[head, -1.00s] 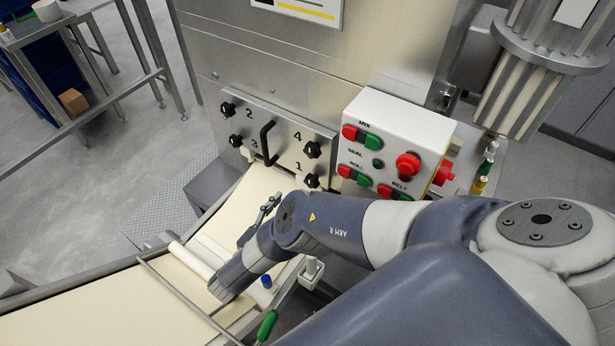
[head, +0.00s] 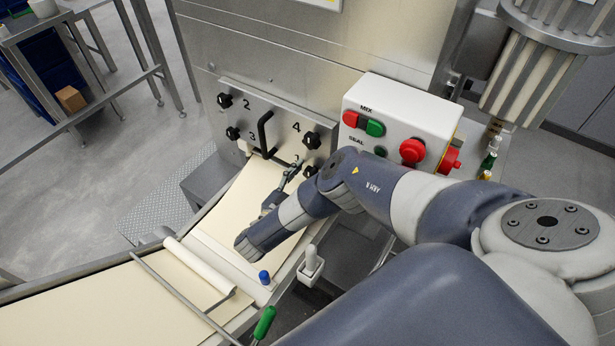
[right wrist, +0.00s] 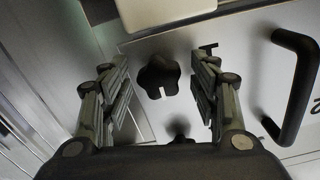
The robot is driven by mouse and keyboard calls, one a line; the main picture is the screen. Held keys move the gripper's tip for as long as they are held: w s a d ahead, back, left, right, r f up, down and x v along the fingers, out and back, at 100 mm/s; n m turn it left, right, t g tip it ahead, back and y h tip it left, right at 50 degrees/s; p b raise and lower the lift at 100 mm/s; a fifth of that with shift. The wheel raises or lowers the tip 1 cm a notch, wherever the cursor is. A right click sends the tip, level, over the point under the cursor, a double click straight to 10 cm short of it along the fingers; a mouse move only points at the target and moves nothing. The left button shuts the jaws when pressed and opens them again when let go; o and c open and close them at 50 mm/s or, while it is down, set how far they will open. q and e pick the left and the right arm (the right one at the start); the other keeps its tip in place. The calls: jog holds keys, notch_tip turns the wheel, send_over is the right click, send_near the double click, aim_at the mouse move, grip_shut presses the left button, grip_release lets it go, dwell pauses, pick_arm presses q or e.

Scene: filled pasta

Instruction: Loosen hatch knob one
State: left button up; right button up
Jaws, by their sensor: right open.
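The hatch (head: 285,130) is a steel plate with four numbered black knobs and a black handle (head: 264,132). Hatch knob one (head: 310,171) is the dark lobed knob at its lower right, partly hidden behind my right arm in the head view. My right gripper (head: 292,172) is open just in front of the hatch, close to this knob. In the right wrist view, knob one (right wrist: 159,76) shows between the two spread fingers, with no finger visibly touching it. My left gripper is out of view.
Knob four (head: 312,140) sits just above knob one. A white control box (head: 400,115) with red and green buttons stands right of the hatch. Below are a dough-covered belt (head: 100,300), a white roller (head: 200,265) and a green-handled lever (head: 264,323).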

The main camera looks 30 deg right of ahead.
jog(key=shift+c, duration=0.2)
jog(key=c, duration=1)
